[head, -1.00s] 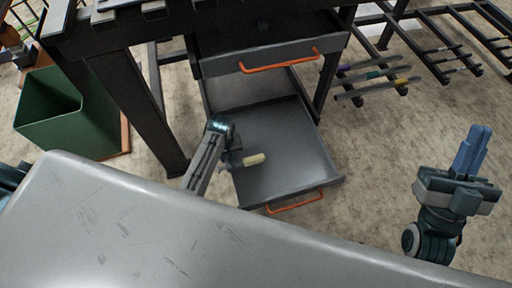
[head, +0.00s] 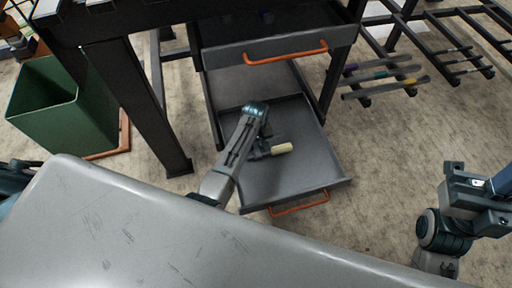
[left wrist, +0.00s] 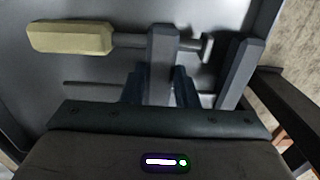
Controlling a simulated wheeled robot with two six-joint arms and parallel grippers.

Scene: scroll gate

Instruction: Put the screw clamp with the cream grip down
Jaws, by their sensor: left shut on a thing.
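The screw clamp shows its cream grip (head: 282,148) in the head view, over the open lower drawer (head: 310,165). In the left wrist view the cream grip (left wrist: 70,38) points left, and a grey rod runs from it to the clamp's grey frame. My left gripper (left wrist: 160,88) is shut on the clamp, with its dark blue fingers at the grey frame. In the head view my left gripper (head: 258,148) is small and partly hidden by its own arm. Whether the clamp touches the drawer floor is unclear. My right gripper (head: 502,182) is cut off at the right edge.
An upper drawer (head: 285,47) with an orange handle hangs above the lower drawer's back. A bench leg (head: 150,120) and a green bin (head: 65,110) stand left. A grey surface (head: 150,235) fills the front. A rack with coloured bars (head: 385,75) is right.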

